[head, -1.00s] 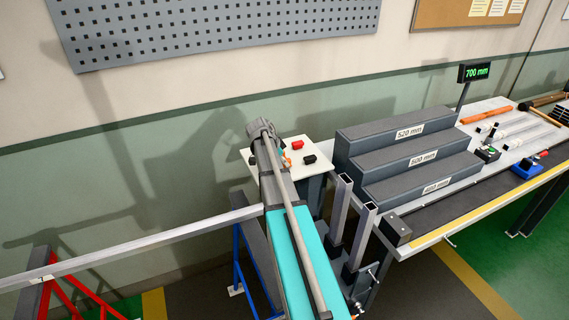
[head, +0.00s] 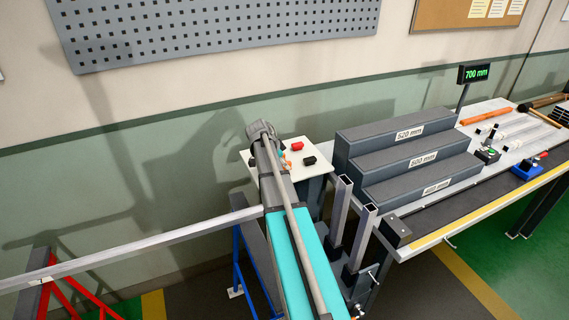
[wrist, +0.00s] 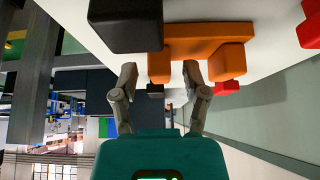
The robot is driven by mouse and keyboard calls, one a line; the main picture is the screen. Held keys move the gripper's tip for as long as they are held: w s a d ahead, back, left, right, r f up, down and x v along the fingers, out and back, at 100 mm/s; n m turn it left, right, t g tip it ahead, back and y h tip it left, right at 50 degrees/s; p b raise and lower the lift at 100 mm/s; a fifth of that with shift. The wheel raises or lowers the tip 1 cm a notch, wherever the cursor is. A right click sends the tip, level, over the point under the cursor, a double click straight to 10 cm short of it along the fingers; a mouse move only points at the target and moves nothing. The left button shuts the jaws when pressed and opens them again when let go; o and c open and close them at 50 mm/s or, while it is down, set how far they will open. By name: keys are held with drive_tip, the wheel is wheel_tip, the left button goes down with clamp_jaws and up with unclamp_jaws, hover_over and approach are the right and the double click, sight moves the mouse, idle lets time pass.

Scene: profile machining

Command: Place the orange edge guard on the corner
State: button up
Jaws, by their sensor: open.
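The orange edge guard (wrist: 205,40) lies on the pale tabletop in the wrist view, between a black block and red pieces. My gripper (wrist: 160,72) is open, with its two fingers on either side of one orange leg of the guard. I cannot tell whether the fingers touch it. In the head view a small bit of orange (head: 286,163) shows beside my arm, which hides most of the guard and the gripper. I cannot tell which corner is meant.
A black block (wrist: 125,24) stands close to the guard; red pieces (wrist: 309,32) lie on its other side. The small white table (head: 312,146) adjoins two upright metal posts (head: 338,210). A stepped grey block (head: 405,150) stands on the bench. A long metal profile (head: 150,238) spans the left.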

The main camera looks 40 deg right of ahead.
drive_tip(key=shift+r, duration=0.15)
drive_tip(key=p+v, duration=0.5)
drive_tip(key=v, duration=0.1)
drive_tip(key=shift+r+p, duration=0.15)
drive_tip(key=shift+p, duration=0.2)
drive_tip(key=p+v, duration=0.5)
drive_tip(key=shift+a+r, duration=0.25)
idle(0.6)
drive_tip(key=s+a+n+y, duration=0.2)
drive_tip(key=s+a+n, duration=0.3)
drive_tip(key=a, duration=0.6)
drive_tip(key=s+a+f+n+t+y, duration=0.1)
drive_tip(key=s+a+n+y, duration=0.1)
drive_tip(key=s+a+n, duration=0.4)
drive_tip(key=s+a+f+n+y, duration=0.1)
drive_tip(key=s+a+n, duration=0.4)
drive_tip(key=a+n, duration=0.4)
drive_tip(key=a, duration=0.6)
drive_tip(key=shift+s+a+f+n+y, duration=0.25)
drive_tip(key=shift+a+n+y, duration=0.15)
